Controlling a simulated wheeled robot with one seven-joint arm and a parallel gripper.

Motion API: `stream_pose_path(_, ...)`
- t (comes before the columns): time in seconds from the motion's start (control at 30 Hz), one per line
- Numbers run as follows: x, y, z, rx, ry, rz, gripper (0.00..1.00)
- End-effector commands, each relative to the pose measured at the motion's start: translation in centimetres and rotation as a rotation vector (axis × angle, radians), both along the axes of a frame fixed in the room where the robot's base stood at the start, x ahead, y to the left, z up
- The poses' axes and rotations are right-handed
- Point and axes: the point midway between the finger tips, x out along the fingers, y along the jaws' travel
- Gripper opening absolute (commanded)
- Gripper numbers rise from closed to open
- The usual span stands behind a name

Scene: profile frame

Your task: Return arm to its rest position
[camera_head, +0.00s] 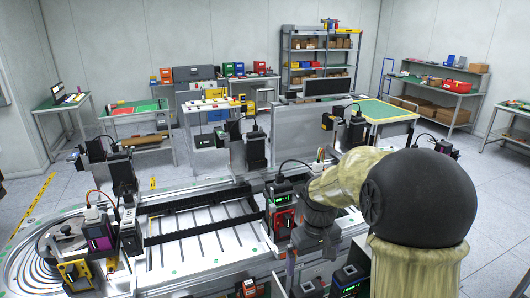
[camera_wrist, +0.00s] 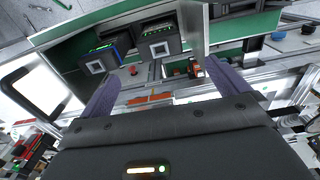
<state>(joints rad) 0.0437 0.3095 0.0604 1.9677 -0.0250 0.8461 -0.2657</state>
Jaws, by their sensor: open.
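My arm (camera_head: 335,180) shows at the right of the head view, with a pale, streaked link and a large black rounded joint (camera_head: 418,198). It bends over the right part of the machine frame. I cannot make out my gripper's fingers in the head view. In the wrist view, my gripper (camera_wrist: 161,70) has two purple-grey fingers spread wide apart. No object is held between them. Beyond the fingers are a green surface and two dark box-shaped devices (camera_wrist: 160,45) with pale square faces, apart from the fingertips.
A metal machine frame with a slotted bed (camera_head: 205,245) and several dark upright modules (camera_head: 122,170) fills the foreground. A green-topped table (camera_head: 380,110) stands behind it. Shelving (camera_head: 320,68) and workbenches line the walls. Grey floor (camera_head: 490,200) is clear at the right.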

Motion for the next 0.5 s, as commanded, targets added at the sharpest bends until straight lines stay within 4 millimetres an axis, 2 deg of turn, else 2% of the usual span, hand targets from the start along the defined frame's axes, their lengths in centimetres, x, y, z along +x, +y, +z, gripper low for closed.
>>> stream_pose_path(0.17, -4.0, 0.0, -0.8, 0.002, -0.061, -0.085, 1.0)
stream_pose_path(0.4, -10.6, -0.2, -2.3, 0.023, -0.169, -0.233, 1.0)
stream_pose_path(0.5, -12.4, -0.2, -2.8, 0.031, -0.197, -0.274, 1.0)
